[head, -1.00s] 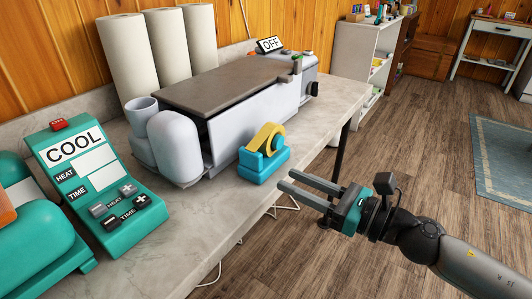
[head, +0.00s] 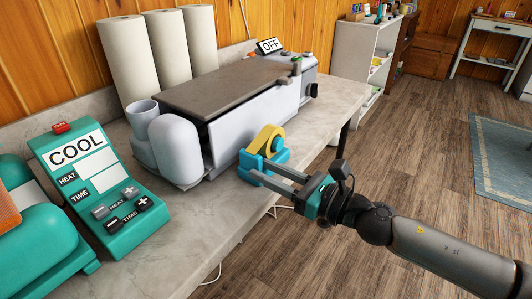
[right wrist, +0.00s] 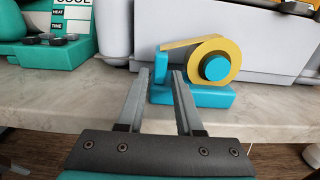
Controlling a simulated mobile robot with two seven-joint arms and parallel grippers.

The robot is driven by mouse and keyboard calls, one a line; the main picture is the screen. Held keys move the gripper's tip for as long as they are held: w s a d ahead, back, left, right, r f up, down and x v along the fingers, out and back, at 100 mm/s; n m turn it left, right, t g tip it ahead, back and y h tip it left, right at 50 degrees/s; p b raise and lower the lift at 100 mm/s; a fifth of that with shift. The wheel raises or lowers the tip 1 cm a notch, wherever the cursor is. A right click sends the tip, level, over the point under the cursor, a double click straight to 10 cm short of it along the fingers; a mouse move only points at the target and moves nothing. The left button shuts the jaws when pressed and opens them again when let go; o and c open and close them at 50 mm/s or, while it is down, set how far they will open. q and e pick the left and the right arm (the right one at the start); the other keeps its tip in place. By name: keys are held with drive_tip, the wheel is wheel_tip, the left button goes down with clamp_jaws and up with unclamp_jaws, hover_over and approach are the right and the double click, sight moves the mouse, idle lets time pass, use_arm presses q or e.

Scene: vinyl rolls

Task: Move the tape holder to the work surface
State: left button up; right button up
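The tape holder (head: 265,151), a blue base with a yellow roll, stands upright near the front edge of the counter (head: 215,232), beside the white machine. It also shows in the right wrist view (right wrist: 200,72), a little right of centre. My right gripper (head: 258,170) is open and empty, its two fingers spread and pointing at the holder. In the right wrist view the holder's left upright shows between and beyond the fingertips (right wrist: 161,76); I cannot tell whether they touch it. The machine has a flat dark brown top (head: 230,83). My left gripper is not in view.
A teal control box (head: 100,185) marked COOL stands at the left. Several white rolls (head: 155,52) stand at the back by the wall. A grey box with an OFF sign (head: 270,45) is at the far end. Bare counter lies in front of the machine.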

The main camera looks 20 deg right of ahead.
drive_tip(key=shift+w+a+r, duration=0.1)
drive_tip(key=shift+w+a, duration=0.2)
drive_tip(key=shift+w, duration=0.1)
drive_tip(key=shift+p+x, duration=0.4)
drive_tip(key=shift+x, duration=1.05)
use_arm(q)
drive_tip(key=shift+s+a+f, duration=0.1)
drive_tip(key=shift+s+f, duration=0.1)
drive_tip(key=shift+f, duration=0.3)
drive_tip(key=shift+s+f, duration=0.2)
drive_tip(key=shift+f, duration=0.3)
use_arm(e)
drive_tip(key=shift+w+a, duration=0.15)
drive_tip(key=shift+c, duration=0.3)
drive_tip(key=c, duration=0.5)
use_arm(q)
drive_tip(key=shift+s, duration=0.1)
